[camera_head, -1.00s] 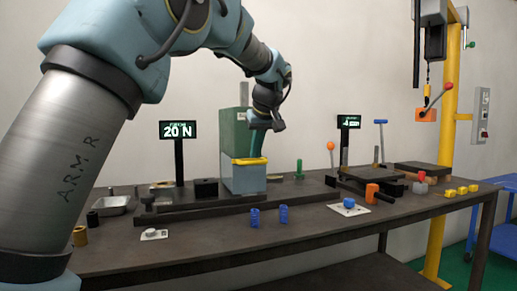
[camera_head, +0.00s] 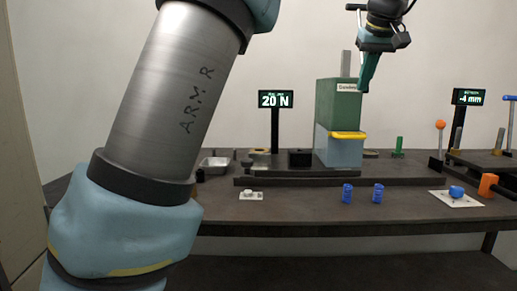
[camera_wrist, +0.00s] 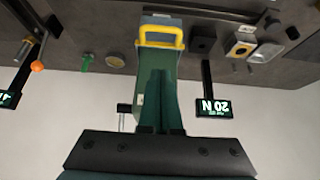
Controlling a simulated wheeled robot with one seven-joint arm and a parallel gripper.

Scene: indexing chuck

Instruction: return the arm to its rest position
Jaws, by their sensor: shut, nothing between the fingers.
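My gripper (camera_head: 364,87) is raised above the workbench at the upper right of the head view. Its teal fingers point down and are closed, with nothing between them. It appears beside the upper right edge of a green block-shaped press unit (camera_head: 338,100) with a yellow handle (camera_head: 348,135); whether it touches I cannot tell. In the wrist view my fingers (camera_wrist: 160,75) overlap the green unit, whose yellow handle (camera_wrist: 162,30) shows beyond them. My grey arm link marked "ARM R" fills the left of the head view.
Displays read "20 N" (camera_head: 276,100) and "-4 mm" (camera_head: 469,97). Air above the bench is mostly clear.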

